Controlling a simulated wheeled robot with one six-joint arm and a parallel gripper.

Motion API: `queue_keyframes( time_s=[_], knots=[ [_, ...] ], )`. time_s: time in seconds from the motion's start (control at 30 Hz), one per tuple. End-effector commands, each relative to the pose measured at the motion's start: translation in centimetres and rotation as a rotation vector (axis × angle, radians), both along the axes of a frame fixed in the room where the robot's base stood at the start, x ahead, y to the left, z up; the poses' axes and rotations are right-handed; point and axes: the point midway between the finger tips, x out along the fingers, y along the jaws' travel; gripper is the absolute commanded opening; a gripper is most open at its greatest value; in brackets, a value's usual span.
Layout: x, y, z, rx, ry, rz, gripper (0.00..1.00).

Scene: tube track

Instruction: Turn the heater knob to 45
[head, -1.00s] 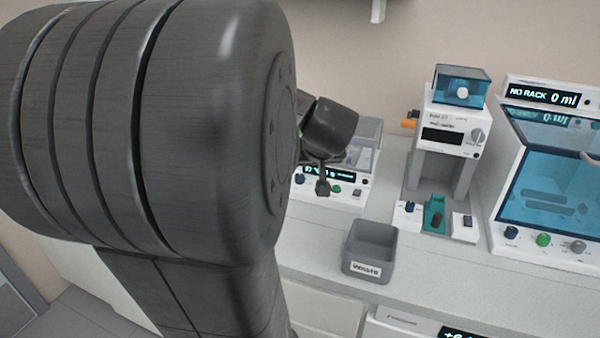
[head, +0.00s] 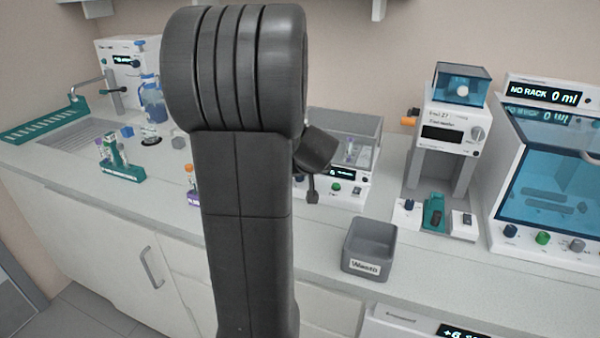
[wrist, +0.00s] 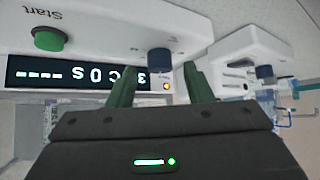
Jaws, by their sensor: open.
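The heater (head: 350,196) is a white box with a clear-lidded top, a dark display and a green button, partly behind my arm in the head view. In the wrist view it appears upside down, with the green Start button (wrist: 48,39) and the lit display (wrist: 75,73), partly covered by a finger. A dark blue knob (wrist: 160,60) on its front lies between and just beyond my fingertips. My gripper (wrist: 161,76) is open, one finger to each side of the knob, with no visible contact. It hangs at the heater's front in the head view (head: 312,194).
A grey waste bin (head: 368,262) stands in front of the heater. A photometer (head: 452,130) and a blue-windowed machine (head: 550,180) stand to the right. A green tube rack (head: 122,172) is at the left. Another blue knob (wrist: 265,72) shows beyond the right finger.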

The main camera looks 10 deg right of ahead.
Motion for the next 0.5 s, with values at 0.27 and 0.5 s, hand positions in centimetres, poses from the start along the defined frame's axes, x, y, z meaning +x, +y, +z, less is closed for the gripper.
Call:
queue_keyframes(
  time_s=[0.27,0.5],
  knots=[
    [0.93,0.0,-0.98,0.001,0.0,-0.001,0.46],
    [0.93,0.0,-0.98,0.001,0.0,-0.001,0.42]
  ],
)
